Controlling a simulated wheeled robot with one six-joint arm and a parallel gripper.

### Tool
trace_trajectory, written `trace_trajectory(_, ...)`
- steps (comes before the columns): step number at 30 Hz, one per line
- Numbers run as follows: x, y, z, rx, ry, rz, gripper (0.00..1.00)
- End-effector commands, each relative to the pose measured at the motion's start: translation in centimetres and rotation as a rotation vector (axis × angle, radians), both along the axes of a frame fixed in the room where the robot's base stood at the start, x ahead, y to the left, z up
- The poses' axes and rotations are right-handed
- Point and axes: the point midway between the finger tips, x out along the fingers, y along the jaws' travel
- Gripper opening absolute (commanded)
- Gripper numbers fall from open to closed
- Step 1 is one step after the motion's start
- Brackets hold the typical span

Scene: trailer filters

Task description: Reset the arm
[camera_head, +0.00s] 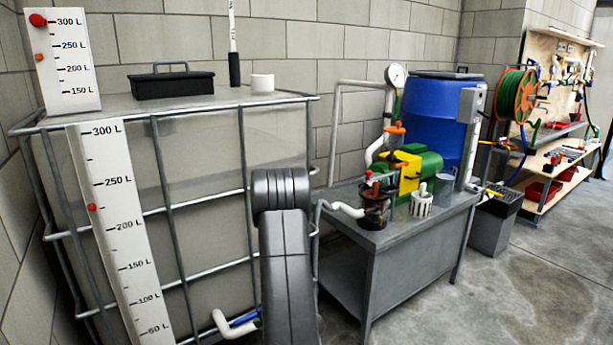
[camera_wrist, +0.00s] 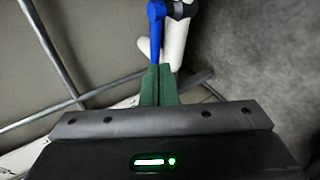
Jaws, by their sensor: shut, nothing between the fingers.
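My gripper (camera_wrist: 159,72) shows in the wrist view as two green fingers pressed together, with nothing held. A blue valve handle (camera_wrist: 156,30) lies just beyond the fingertips; I cannot tell whether they touch it. It is joined to a dark fitting on a white pipe (camera_wrist: 176,38). In the camera_head view the blue handle (camera_head: 244,319) and white pipe (camera_head: 221,325) are low at the front of the tank. My dark grey arm stands in front of the tank's right side, and my gripper does not show there.
The caged tank (camera_head: 190,235) with its litre scale (camera_head: 122,230) fills the left. A grey metal bench (camera_head: 420,232) with a pump (camera_head: 422,165) and a blue barrel (camera_head: 435,120) stands to the right. Clear concrete floor (camera_head: 530,295) lies at the lower right.

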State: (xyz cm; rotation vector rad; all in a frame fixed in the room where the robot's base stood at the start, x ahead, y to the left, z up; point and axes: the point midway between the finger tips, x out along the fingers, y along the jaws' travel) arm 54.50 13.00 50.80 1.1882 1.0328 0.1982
Motion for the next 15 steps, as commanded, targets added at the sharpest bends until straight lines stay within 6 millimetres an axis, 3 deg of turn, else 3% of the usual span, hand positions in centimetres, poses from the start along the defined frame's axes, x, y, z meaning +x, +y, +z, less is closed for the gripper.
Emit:
trace_trajectory(7, -2.5, -3.0, 2.8, 0.000, 0.000, -0.004, 0.00)
trace_trajectory(15, -3.9, -4.4, 4.0, 0.000, 0.000, -0.001, 0.00)
